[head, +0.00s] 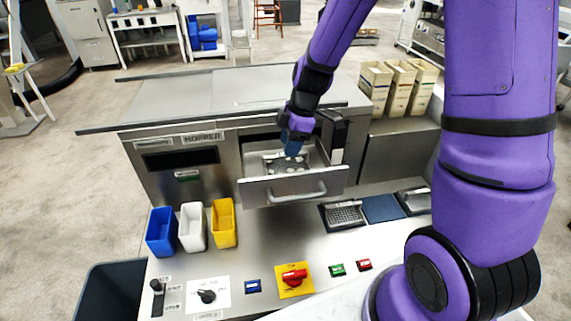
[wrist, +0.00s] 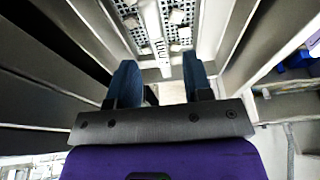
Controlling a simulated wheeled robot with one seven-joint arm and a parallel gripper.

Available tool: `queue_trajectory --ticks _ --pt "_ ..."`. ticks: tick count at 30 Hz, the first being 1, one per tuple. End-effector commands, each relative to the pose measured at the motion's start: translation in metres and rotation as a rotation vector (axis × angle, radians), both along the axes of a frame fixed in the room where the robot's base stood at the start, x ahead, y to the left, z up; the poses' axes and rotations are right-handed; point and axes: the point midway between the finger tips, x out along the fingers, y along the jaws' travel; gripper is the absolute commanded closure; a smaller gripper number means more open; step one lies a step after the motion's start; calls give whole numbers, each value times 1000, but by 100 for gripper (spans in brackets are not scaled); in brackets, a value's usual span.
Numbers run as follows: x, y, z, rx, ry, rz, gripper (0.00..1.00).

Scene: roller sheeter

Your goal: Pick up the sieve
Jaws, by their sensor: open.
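An open steel drawer (head: 268,190) under the hopper counter holds a flat grey perforated piece (head: 272,163), which looks like the sieve. In the wrist view the perforated sieve (wrist: 183,12) shows at the top, with dark holes, pale lumps on it and a light central strip. My gripper (head: 293,149) points down into the drawer, over the sieve, and hides part of it. In the wrist view my gripper (wrist: 158,70) has its two blue fingers apart, with nothing clearly between them. Whether the fingers touch the sieve, I cannot tell.
The drawer's walls stand close around my gripper. Blue (head: 161,232), white (head: 192,228) and yellow (head: 223,223) bins stand left of the drawer. A mesh-like tray (head: 343,215) and a blue pad (head: 382,209) lie right. Buttons and a red switch (head: 294,277) are in front.

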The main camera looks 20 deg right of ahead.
Motion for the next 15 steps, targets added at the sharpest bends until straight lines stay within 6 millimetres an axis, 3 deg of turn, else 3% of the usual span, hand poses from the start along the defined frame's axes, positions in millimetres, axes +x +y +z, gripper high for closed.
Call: queue_trajectory --ticks 7,15 --pt "0 5 -16 1 3 2 54" --pt "2 14 -50 0 3 1 54"
